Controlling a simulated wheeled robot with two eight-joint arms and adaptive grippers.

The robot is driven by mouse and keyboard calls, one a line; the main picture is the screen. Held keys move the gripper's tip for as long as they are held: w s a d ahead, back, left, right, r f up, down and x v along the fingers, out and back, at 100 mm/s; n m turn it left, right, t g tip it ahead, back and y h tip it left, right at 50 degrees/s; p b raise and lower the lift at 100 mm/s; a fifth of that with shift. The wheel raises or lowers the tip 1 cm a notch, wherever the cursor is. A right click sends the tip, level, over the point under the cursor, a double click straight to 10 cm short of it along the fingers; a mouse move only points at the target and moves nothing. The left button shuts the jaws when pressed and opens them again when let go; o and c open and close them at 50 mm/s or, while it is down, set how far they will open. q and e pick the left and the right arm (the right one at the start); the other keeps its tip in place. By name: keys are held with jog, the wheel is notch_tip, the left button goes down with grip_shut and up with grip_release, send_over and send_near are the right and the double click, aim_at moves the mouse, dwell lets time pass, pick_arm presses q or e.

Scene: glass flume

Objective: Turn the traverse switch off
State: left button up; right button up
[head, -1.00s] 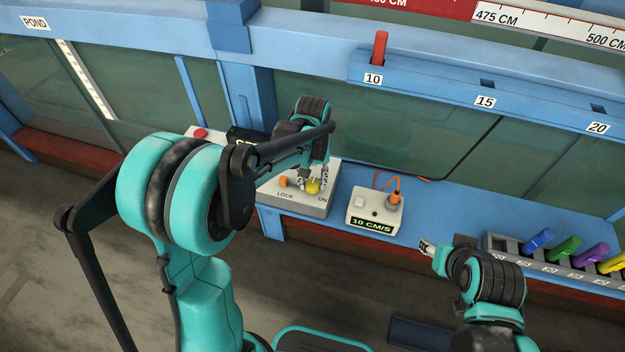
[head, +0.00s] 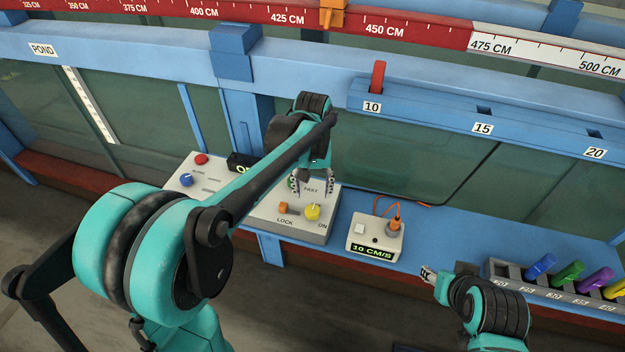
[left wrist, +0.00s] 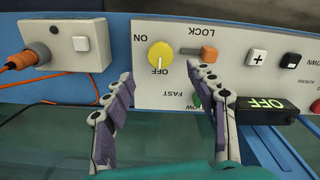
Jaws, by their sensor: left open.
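A yellow knob (head: 312,212) with ON and OFF labels sits on a light grey control panel (head: 262,222). In the left wrist view the yellow knob (left wrist: 160,55) shows upside down, its pale pointer line toward the OFF label. A small black display (left wrist: 266,108) there reads OFF. The orange LOCK slider (left wrist: 209,54) is beside the knob. My left gripper (head: 312,191) is open and empty, just behind the knob and apart from it. Its spread fingers (left wrist: 158,72) also show in the left wrist view. My right gripper (head: 428,275) is far right; its jaws are unclear.
A box (head: 366,246) reading 10 CM/S, with an orange cable, stands right of the panel. A rack (head: 500,268) with coloured handles is farther right. A red peg (head: 378,76) stands in the blue rail. My left forearm hides part of the panel.

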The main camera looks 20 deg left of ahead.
pick_arm(q)
jog(key=shift+r, duration=2)
jog(key=s+a+f+m+t+b, duration=0.1)
jog(key=s+f+t, duration=0.2)
jog(key=s, duration=0.5)
jog(key=s+a+f+m+t+b, duration=0.1)
jog(key=s+a+f+t+b, duration=0.1)
jog(key=s, duration=0.6)
jog(key=shift+s+f+m+t+b, duration=0.35)
jog(key=shift+f+t, duration=0.45)
jog(key=shift+t, duration=0.3)
